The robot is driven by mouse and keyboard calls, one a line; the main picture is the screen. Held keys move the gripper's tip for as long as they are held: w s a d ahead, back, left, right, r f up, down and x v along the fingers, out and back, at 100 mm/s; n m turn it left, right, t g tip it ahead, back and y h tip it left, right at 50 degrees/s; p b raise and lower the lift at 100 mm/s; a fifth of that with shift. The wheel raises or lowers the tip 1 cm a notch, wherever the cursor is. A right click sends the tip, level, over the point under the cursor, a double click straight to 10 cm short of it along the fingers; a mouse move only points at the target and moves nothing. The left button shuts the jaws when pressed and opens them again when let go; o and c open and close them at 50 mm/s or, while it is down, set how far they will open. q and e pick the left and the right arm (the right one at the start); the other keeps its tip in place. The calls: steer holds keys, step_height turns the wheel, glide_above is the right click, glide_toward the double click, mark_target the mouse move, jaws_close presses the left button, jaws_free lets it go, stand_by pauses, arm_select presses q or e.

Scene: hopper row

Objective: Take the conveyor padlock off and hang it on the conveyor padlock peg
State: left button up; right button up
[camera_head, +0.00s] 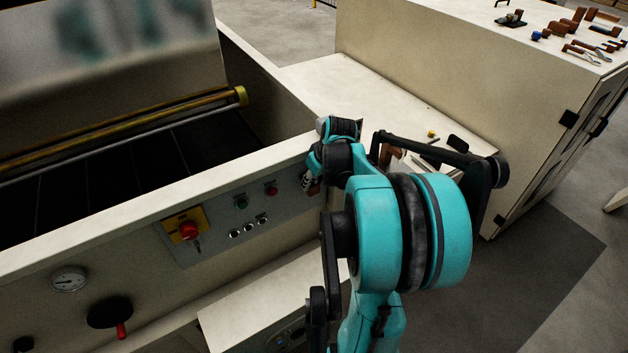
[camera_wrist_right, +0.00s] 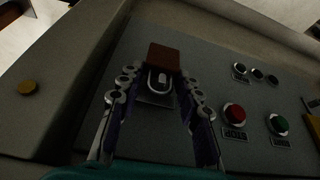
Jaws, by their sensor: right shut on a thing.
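The conveyor padlock (camera_wrist_right: 163,57) has a red-brown body and shows at the top centre of the right wrist view. Its pale shackle end lies at a small metal fitting (camera_wrist_right: 153,98) on the grey panel; I cannot tell whether it is still threaded through. My right gripper (camera_wrist_right: 160,80) is shut on the padlock, a finger on each side. In the head view the right gripper (camera_head: 309,182) is mostly hidden behind my teal arm, at the panel's right end.
The grey control panel (camera_head: 215,245) carries a red knob on a yellow plate (camera_head: 188,229), a green button (camera_head: 241,201) and a red button (camera_head: 271,188). A gauge (camera_head: 69,279) is at lower left. A cream cabinet (camera_head: 440,60) with tools on top stands at right.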

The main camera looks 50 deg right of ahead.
steer(key=o, duration=1.3)
steer(key=shift+s+a+f, duration=0.25)
steer(key=shift+f, duration=0.15)
steer(key=shift+c, duration=0.2)
steer(key=shift+r, duration=0.1)
steer(key=shift+d+r, duration=0.2)
steer(key=shift+r, duration=0.05)
steer(key=v, duration=1.2)
steer(key=shift+w, duration=0.2)
